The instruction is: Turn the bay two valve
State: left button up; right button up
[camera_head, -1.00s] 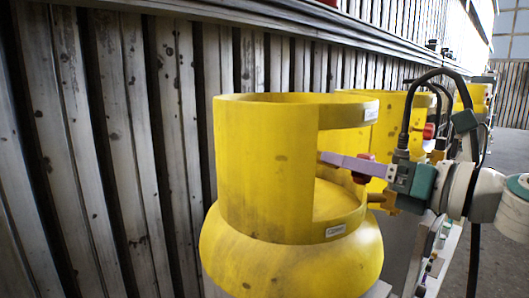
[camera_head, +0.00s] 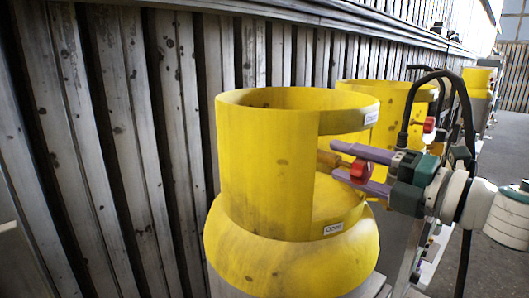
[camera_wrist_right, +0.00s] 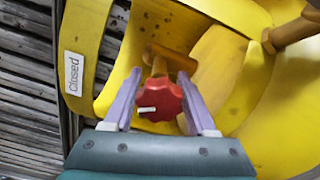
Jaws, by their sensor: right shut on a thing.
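The red valve knob (camera_head: 361,171) is on a brass stem inside the collar opening of the nearest yellow cylinder (camera_head: 265,165). My right gripper (camera_head: 350,168) comes in from the right, its purple fingers on either side of the knob and closed on it. In the right wrist view the knob (camera_wrist_right: 160,100) sits between the two fingers (camera_wrist_right: 163,104), its white mark pointing left. My left gripper is not in view.
A second yellow cylinder (camera_head: 395,105) with its own red knob (camera_head: 429,124) stands close behind, and more yellow collars (camera_head: 476,78) show farther back. A corrugated metal wall (camera_head: 105,150) runs along the left. Open floor (camera_head: 502,150) lies at the right.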

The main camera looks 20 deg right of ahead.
aim_at(369, 173)
jog(key=m+p, duration=0.1)
jog(key=m, duration=0.3)
jog(key=shift+m, duration=0.6)
jog(key=shift+f+m, duration=0.1)
jog(key=shift+m, duration=0.2)
jog(key=o, duration=1.4)
jog(key=shift+s+d, duration=0.1)
jog(key=shift+s, duration=0.1)
jog(key=b+v, duration=0.1)
jog(key=v, duration=0.7)
jog(key=shift+s+d+f+b, duration=0.1)
jog(key=shift+s+d+b, duration=0.05)
jog(key=shift+s+b, duration=0.2)
jog(key=shift+s+d, duration=0.15)
jog(key=shift+s, duration=0.2)
